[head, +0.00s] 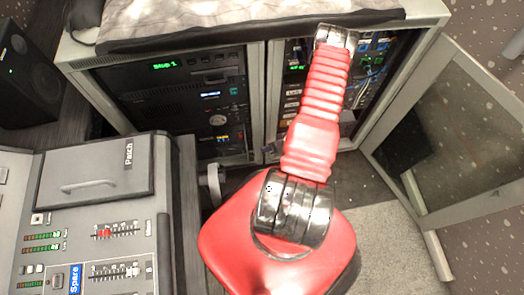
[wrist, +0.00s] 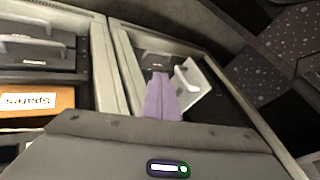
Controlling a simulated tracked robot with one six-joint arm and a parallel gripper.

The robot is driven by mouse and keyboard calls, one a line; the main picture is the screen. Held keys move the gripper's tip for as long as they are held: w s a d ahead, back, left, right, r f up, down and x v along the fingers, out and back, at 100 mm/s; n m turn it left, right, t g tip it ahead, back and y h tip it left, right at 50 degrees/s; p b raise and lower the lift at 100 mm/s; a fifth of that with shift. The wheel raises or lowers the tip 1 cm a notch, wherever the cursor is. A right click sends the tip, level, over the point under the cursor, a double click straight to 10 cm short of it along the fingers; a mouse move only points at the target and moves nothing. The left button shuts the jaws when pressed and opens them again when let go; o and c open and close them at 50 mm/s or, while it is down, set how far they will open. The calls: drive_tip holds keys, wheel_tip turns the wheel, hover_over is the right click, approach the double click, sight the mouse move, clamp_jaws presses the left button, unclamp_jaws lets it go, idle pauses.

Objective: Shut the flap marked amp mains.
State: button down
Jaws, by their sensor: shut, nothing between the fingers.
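No label reading amp mains is legible in either view. In the wrist view a small pale panel with a white handle (wrist: 190,77) stands at an angle inside a grey frame, just right of my gripper; I cannot tell whether it is the amp mains flap. My gripper (wrist: 160,76) shows there as purple fingers, shut and empty, pointing toward a dark area in the frame. Whether they touch the panel is unclear. In the head view my red arm reaches up to the rack cabinet (head: 259,100), and its far end hides part of the right bay.
A large framed door (head: 455,130) stands open at the cabinet's right. A grey desk with faders and a closed flap marked Patch (head: 97,168) is at the left. A black speaker (head: 22,80) stands beyond it. A drawer front with a label (wrist: 37,101) shows in the wrist view.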

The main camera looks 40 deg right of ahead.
drive_tip(key=shift+w+a, duration=0.25)
drive_tip(key=shift+a, duration=0.35)
drive_tip(key=shift+w+a, duration=0.25)
drive_tip(key=shift+a, duration=0.3)
